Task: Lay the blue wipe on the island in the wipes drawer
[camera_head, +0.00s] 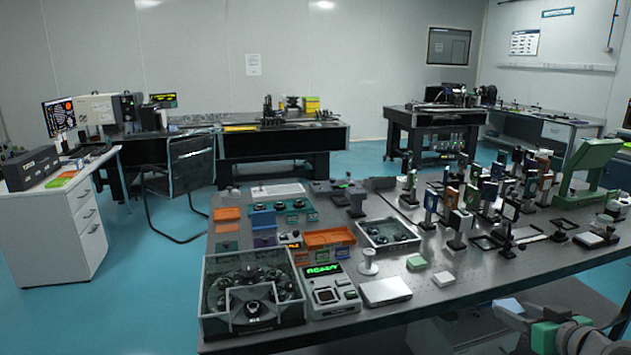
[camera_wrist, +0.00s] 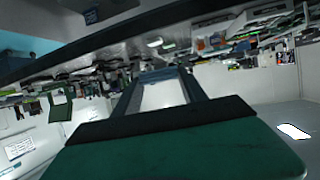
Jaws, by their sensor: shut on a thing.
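In the wrist view my gripper (camera_wrist: 162,78) reaches out from a dark green palm, its two dark fingers rising to a narrow bluish strip between the tips. The gripper is shut on this strip, which looks like an edge of the blue wipe (camera_wrist: 160,73). The rest of the wipe is hard to make out. I cannot tell which drawer is the wipes drawer.
The large dark optical table (camera_head: 450,285) fills the front right. It carries trays, a box with a green READY display (camera_head: 330,288), and several mounted optics. A chair (camera_head: 190,170) stands by the left desk. Blue floor (camera_head: 150,300) is clear between desk and table.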

